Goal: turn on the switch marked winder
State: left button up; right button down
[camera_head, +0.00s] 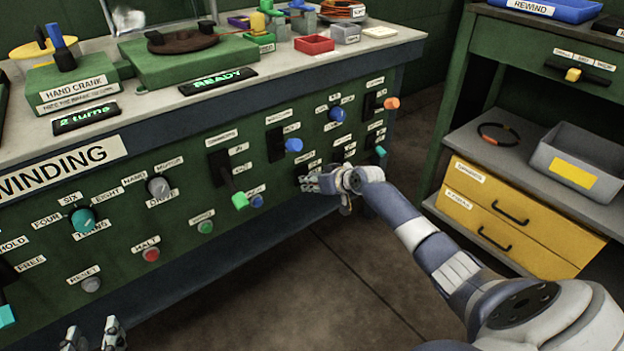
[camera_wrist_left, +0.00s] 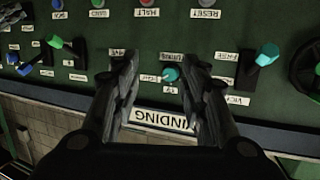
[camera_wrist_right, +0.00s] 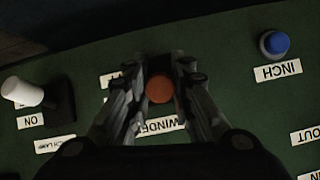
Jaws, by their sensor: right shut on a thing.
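The winder switch shows in the right wrist view as a round orange-brown lever tip (camera_wrist_right: 159,89), with an upside-down WINDER label (camera_wrist_right: 160,125) by it. My right gripper (camera_wrist_right: 158,85) is shut on this tip, a finger on each side. In the head view my right gripper (camera_head: 312,182) is at the green panel front and hides most of the switch. Whether the lever is at on or off cannot be told. My left gripper (camera_head: 95,336) is low at the left, apart from the panel. It is open and empty in the left wrist view (camera_wrist_left: 162,68).
A blue INCH button (camera_wrist_right: 274,44) and a white-tipped lever (camera_wrist_right: 24,92) flank the winder switch. A green-tipped lever (camera_head: 240,200) sticks out left of my right gripper. A yellow drawer unit (camera_head: 515,210) stands to the right. The floor between is clear.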

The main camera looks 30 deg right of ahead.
jog(key=shift+w+r+g+p, duration=0.15)
jog(key=shift+r+g+p, duration=0.25)
jog(key=shift+p, duration=0.9)
pick_arm(q)
jog(key=s+a+f+g+y, duration=0.2)
jog(key=s+a+f+g, duration=0.2)
jog(key=s+f+g, duration=0.4)
jog(key=shift+s+a+f, duration=0.15)
jog(key=shift+s+f, duration=1.1)
jog(key=shift+f, duration=0.25)
pick_arm(e)
jog(key=c, duration=1.6)
grip_release()
jog(key=shift+c, duration=0.2)
jog(key=shift+o, duration=1.2)
jog(key=shift+g, duration=0.3)
